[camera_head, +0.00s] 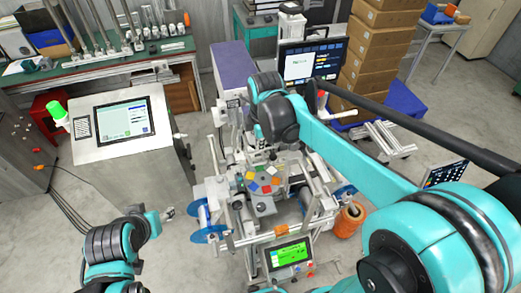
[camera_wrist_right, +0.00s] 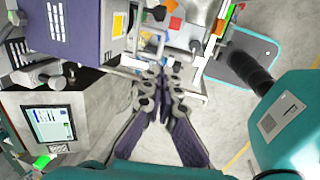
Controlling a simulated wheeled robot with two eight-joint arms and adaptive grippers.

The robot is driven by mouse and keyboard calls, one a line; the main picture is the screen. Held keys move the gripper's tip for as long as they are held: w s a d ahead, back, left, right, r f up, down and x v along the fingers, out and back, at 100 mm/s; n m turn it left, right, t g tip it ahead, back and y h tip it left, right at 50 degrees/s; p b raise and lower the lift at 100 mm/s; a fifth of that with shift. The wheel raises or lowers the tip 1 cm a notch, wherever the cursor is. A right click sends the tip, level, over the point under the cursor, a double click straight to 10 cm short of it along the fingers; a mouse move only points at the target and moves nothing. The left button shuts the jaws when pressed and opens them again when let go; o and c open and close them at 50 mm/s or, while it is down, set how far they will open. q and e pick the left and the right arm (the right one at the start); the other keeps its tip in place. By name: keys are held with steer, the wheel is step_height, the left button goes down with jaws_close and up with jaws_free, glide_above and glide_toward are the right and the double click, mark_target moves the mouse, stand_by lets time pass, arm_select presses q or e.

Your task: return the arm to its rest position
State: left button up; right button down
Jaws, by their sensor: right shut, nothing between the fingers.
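My right arm reaches in from the right side of the head view, over the machine in the middle. My right gripper (camera_head: 259,135) hangs at its end, partly hidden by the dark wrist, above the back of the machine. In the wrist view my right gripper (camera_wrist_right: 163,82) has its fingers together with nothing between them. My left arm is folded low at the left. My left gripper (camera_head: 168,213) points right toward the machine's blue reel, apart from it and small; its opening is unclear.
The film machine (camera_head: 283,233) has blue reels (camera_head: 207,235) at its sides and a green-lit panel (camera_head: 289,254) in front. A tilted console (camera_head: 124,123) stands left, and a monitor (camera_head: 311,62) and stacked boxes (camera_head: 379,45) behind. Floor is clear between console and machine.

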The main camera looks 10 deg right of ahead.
steer(key=s+d+f+m+t+b, duration=0.2)
steer(key=s+f+m+b, duration=0.6)
steer(key=f+m+b, duration=0.1)
steer(key=s+d+f+m+t+b, duration=0.2)
steer(key=s+f+m+t+b, duration=0.1)
steer(key=s+f+m+b, duration=0.4)
step_height(320, 180, down, 5)
steer(key=m+b, duration=0.2)
steer(key=b, duration=0.2)
steer(key=shift+s+d, duration=0.4)
